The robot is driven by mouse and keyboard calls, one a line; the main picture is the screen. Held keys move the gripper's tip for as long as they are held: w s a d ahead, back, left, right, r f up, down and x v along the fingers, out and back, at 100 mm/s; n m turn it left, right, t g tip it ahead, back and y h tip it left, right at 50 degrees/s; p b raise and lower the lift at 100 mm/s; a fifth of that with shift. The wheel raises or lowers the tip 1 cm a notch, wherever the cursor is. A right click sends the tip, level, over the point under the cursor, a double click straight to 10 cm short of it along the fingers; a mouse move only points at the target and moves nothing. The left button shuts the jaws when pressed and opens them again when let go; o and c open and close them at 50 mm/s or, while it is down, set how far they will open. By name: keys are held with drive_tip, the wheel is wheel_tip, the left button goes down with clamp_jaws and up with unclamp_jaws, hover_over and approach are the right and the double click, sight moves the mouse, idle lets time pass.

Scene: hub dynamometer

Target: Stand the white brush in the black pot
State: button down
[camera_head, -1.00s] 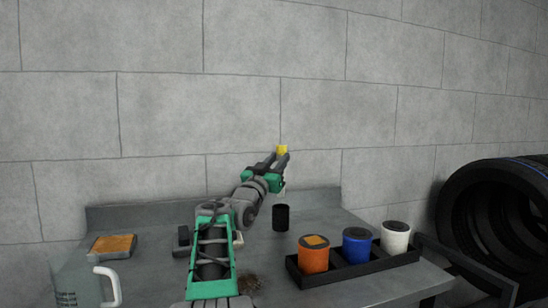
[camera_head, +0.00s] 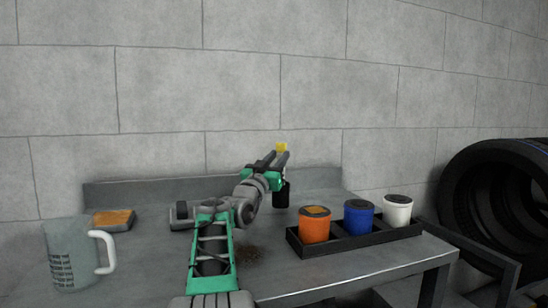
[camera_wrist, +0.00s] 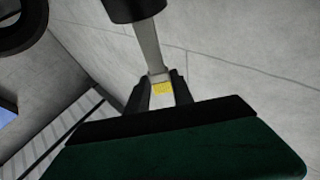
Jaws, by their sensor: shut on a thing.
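My gripper (camera_head: 279,157) is shut on the white brush. A yellow patch (camera_head: 281,147) of the brush shows at the fingertips, and the pale shaft (camera_wrist: 149,48) runs away from the fingers in the wrist view. In the head view most of the brush is hidden behind the gripper. The black pot (camera_head: 281,195) stands on the bench just below the gripper. A dark round thing at the top edge of the wrist view meets the shaft's far end. I cannot tell whether the brush's lower end is inside the pot.
A black tray (camera_head: 345,246) at the right holds orange (camera_head: 314,228), blue (camera_head: 358,219) and white (camera_head: 397,212) cans. Tyres (camera_head: 490,210) stand beyond the bench.

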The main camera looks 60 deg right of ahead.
sight(278, 144)
drive_tip(key=c, duration=1)
unclamp_jaws()
wheel_tip(278, 144, up, 4)
drive_tip(key=p, duration=0.3)
drive_tip(key=shift+s+a+r+p, duration=0.5)
drive_tip(key=shift+s+a+r, duration=0.55)
drive_tip(key=shift+a+r, duration=0.7)
drive_tip(key=shift+s+a+r+p, duration=0.55)
drive_tip(key=shift+s+a+r, duration=0.55)
drive_tip(key=shift+a, duration=1.15)
drive_tip(key=shift+s+a+r+p, duration=0.5)
drive_tip(key=shift+s+a+r, duration=0.45)
drive_tip(key=shift+a+r, duration=0.85)
drive_tip(key=shift+a+f, duration=0.2)
